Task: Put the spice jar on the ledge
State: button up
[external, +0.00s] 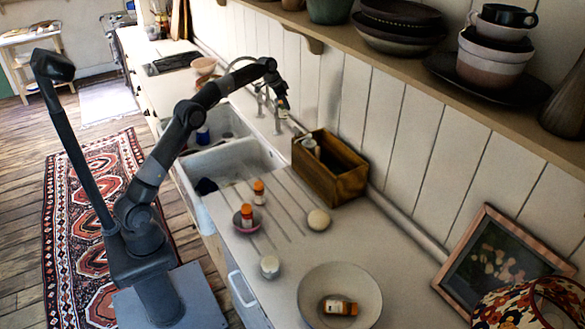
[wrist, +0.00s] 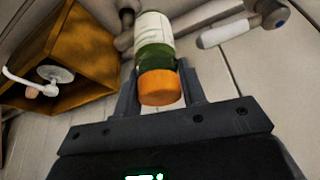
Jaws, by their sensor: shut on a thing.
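In the wrist view my gripper (wrist: 158,92) is shut on a spice jar (wrist: 153,35) with an orange cap, white label and green contents. The cap points toward my palm. In the external view the held jar is small and mostly unclear. A narrow ledge (external: 405,222) runs along the foot of the panelled wall, behind the wooden box. Other orange-capped jars are one standing on the counter (external: 259,192), one in a pink dish (external: 246,217) and one lying in a large bowl (external: 338,307).
An open wooden box (external: 345,187) with a pale item inside stands against the wall, right of my gripper; it also shows in the wrist view (wrist: 88,40). The white sink (external: 235,160) is below. A shelf (external: 400,60) with crockery overhangs. A framed picture (external: 500,262) leans at right.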

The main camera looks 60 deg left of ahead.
notch_tip(320, 180, down, 16)
jog(key=shift+f, duration=0.25)
dwell(0.3)
jog(key=shift+f, duration=0.1)
jog(key=o, duration=1)
jog(key=shift+o, duration=0.2)
